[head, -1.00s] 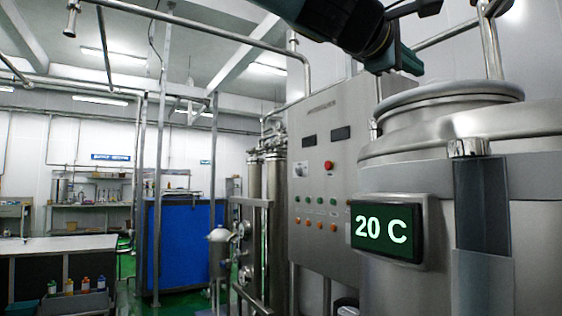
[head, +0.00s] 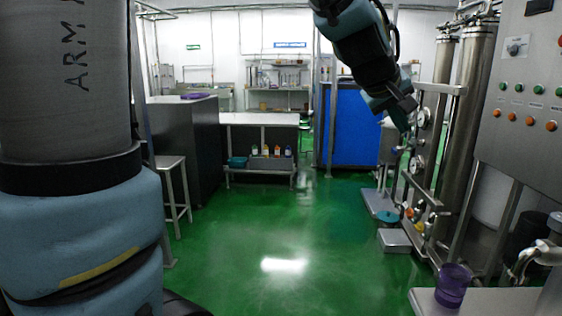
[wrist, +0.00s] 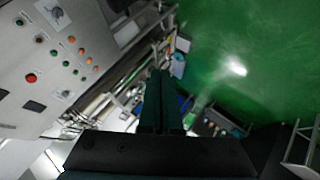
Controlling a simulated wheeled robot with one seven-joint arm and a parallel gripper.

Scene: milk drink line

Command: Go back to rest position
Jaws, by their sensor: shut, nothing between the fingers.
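My gripper (head: 403,117) hangs from my raised arm at the upper right of the head view, pointing down. It is in the air in front of the steel piping and gauges, apart from them as far as I can see. In the wrist view its two dark fingers (wrist: 161,85) lie together, with nothing held between them. Part of my arm also fills the left edge of the head view.
A steel control panel (head: 535,110) with buttons stands at the right. A purple cup (head: 452,287) stands on a steel ledge (head: 500,302) at the lower right. A blue cabinet (head: 356,125) and a bench (head: 258,119) stand further back. The green floor (head: 260,230) ahead is clear.

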